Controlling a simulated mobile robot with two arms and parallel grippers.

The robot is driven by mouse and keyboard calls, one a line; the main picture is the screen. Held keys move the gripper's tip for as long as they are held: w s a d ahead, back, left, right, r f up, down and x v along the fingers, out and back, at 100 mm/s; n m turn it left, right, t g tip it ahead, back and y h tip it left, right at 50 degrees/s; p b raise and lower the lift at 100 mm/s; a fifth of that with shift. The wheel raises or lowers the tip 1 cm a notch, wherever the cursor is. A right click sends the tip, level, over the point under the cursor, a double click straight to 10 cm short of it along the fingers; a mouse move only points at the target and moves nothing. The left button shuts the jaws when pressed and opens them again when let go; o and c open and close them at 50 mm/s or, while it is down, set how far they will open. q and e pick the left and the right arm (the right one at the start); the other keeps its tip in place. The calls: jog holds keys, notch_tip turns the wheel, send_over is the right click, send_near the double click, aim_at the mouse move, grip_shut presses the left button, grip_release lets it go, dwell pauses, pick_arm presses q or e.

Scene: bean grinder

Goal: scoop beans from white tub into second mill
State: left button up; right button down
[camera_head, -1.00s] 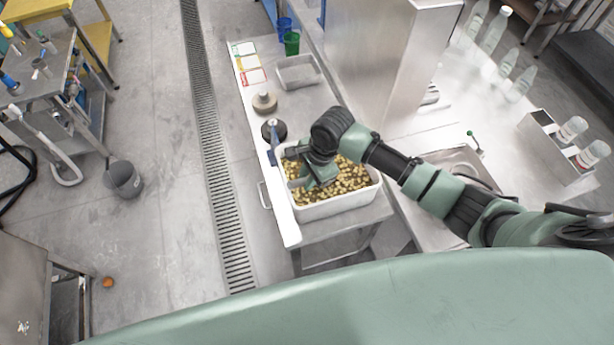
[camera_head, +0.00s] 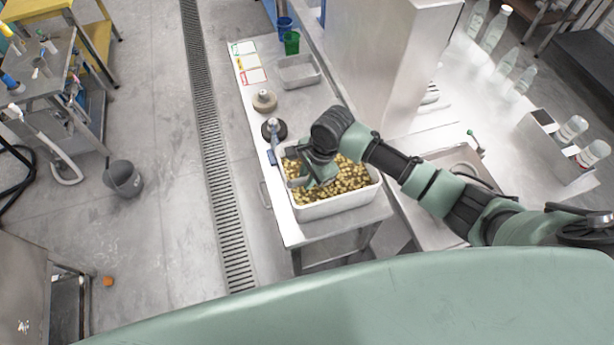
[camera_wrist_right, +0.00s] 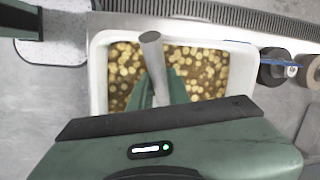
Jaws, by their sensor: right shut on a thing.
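The white tub (camera_head: 340,208) is full of yellow-brown beans (camera_head: 350,178) and stands at the near end of the steel table. My right gripper (camera_head: 312,178) is low over the tub's left part, shut on a grey rod-like handle (camera_wrist_right: 153,60). The handle's lower end and anything at its tip are hidden, so I cannot tell how deep it is in the beans. Behind the tub stand a black round mill (camera_head: 274,130) and a tan round one (camera_head: 264,101); both also show at the right of the wrist view. My left gripper is out of view.
A thin blue piece (camera_head: 272,157) is beside the tub's left back corner. A steel tray (camera_head: 299,72), a green cup (camera_head: 291,42), a blue cup (camera_head: 285,25) and coloured cards (camera_head: 248,62) are farther back. A tall steel cabinet (camera_head: 375,60) stands right of the table.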

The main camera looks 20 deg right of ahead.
jog(key=p+v, duration=0.3)
jog(key=shift+w+a+r, duration=0.1)
jog(key=shift+w+a, duration=0.1)
jog(key=shift+a, duration=0.1)
jog(key=shift+r, duration=0.1)
jog(key=w+a+v, duration=0.1)
jog(key=v, duration=0.8)
jog(key=shift+a+r, duration=0.35)
jog(key=shift+r, duration=0.15)
jog(key=r+t+h, duration=0.1)
jog(key=h, duration=0.1)
jog(key=r+t+h, duration=0.1)
jog(key=h, duration=0.1)
jog(key=shift+h, duration=0.3)
jog(key=shift+d, duration=0.1)
